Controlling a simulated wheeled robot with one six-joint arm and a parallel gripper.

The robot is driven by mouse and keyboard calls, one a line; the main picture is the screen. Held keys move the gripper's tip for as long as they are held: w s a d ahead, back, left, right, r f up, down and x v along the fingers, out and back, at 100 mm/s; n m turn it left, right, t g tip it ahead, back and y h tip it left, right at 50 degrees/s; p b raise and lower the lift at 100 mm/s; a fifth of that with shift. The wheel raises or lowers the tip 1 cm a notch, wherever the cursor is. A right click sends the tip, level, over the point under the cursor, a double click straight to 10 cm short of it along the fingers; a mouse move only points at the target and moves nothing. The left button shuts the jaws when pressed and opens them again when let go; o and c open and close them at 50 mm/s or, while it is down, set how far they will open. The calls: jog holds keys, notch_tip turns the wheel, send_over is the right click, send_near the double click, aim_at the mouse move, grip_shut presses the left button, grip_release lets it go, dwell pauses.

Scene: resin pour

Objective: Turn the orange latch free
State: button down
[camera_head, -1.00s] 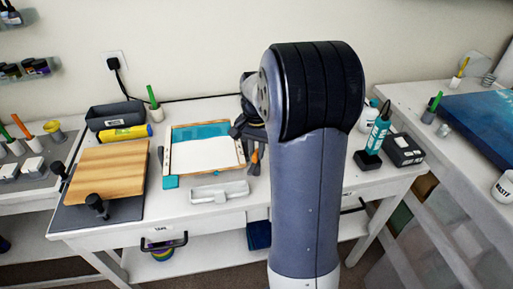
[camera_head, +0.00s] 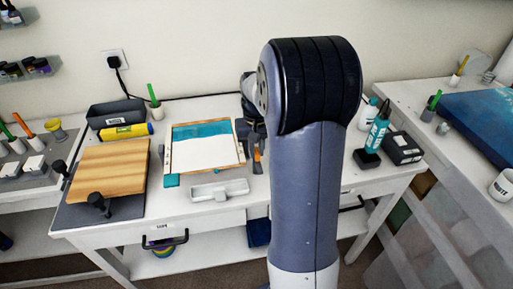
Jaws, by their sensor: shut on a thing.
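The orange latch (camera_head: 257,156) shows as a small upright orange piece just right of the wooden frame (camera_head: 241,150) on the white table. My gripper (camera_head: 255,141) points down at it from behind my arm and is shut on it. The fingertips are small and partly dark against the latch, and my arm hides what lies to their right. The frame holds a panel (camera_head: 205,153) with a teal band at the back and white in front.
A pale grey tray (camera_head: 219,191) lies in front of the frame. A wooden board (camera_head: 108,170) with black clamps is at left. A teal bottle (camera_head: 377,130) and a black box (camera_head: 403,148) stand to the right of my arm.

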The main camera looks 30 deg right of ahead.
aim_at(256, 150)
dwell(0.4)
jog(key=c, duration=1.4)
grip_release()
notch_tip(256, 150, up, 11)
jog(key=shift+f, duration=0.2)
notch_tip(256, 150, down, 11)
jog(key=shift+r, duration=0.15)
jog(key=shift+r, duration=0.1)
